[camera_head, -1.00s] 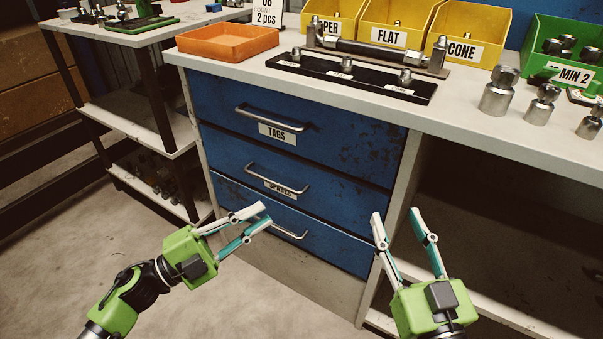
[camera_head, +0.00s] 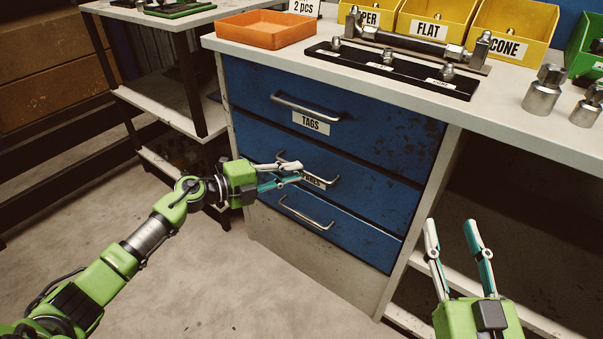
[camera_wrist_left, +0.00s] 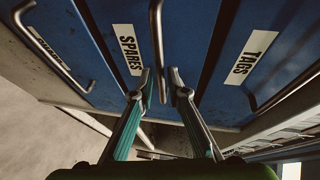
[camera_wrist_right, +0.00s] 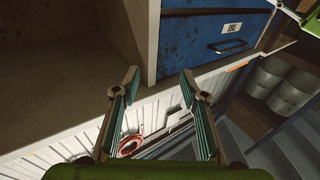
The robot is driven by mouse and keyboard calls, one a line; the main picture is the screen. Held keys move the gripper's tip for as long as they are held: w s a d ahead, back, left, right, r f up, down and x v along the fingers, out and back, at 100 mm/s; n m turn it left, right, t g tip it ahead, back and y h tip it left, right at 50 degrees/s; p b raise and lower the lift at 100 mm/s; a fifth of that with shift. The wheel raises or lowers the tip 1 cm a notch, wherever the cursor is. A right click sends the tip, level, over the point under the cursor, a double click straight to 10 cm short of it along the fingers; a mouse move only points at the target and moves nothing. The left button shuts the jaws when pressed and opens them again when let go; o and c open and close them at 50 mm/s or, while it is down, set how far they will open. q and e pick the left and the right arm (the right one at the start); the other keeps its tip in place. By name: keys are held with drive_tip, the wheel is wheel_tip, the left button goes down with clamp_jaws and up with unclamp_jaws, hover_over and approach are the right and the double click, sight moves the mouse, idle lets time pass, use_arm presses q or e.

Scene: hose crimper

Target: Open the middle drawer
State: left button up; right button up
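The middle drawer (camera_head: 372,187) is blue and looks shut, flush between the top and bottom drawers. Its SPARES label (camera_wrist_left: 129,49) and bar handle (camera_wrist_left: 157,35) show in the left wrist view. My left gripper (camera_head: 299,172) is at this handle, covering part of it and the label in the head view. In the left wrist view its fingertips (camera_wrist_left: 160,82) stand either side of the handle's bar, partly open, with a small gap visible. My right gripper (camera_head: 452,222) is open and empty, right of the drawer unit; its open fingers also show in the right wrist view (camera_wrist_right: 159,84).
The top drawer (camera_head: 375,130) with a TAGS label and the bottom drawer (camera_head: 350,235) are shut. The worktop above holds an orange tray (camera_head: 266,30), a black rack (camera_head: 395,70) and yellow bins (camera_head: 430,28). A shelf stand (camera_head: 160,100) is on the left. Floor before the drawers is clear.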

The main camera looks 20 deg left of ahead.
sight(301, 171)
use_arm(q)
drive_tip(key=shift+x, duration=1.6)
use_arm(e)
drive_tip(key=shift+s+a+r+t, duration=0.1)
drive_tip(key=shift+s+r+t, duration=0.3)
drive_tip(key=shift+r, duration=0.6)
drive_tip(key=shift+s+a+r+t, duration=0.1)
drive_tip(key=shift+r+t, duration=0.5)
drive_tip(key=shift+r, duration=0.35)
use_arm(q)
clamp_jaws()
drive_tip(key=shift+s, duration=0.15)
use_arm(e)
drive_tip(key=shift+w, duration=0.15)
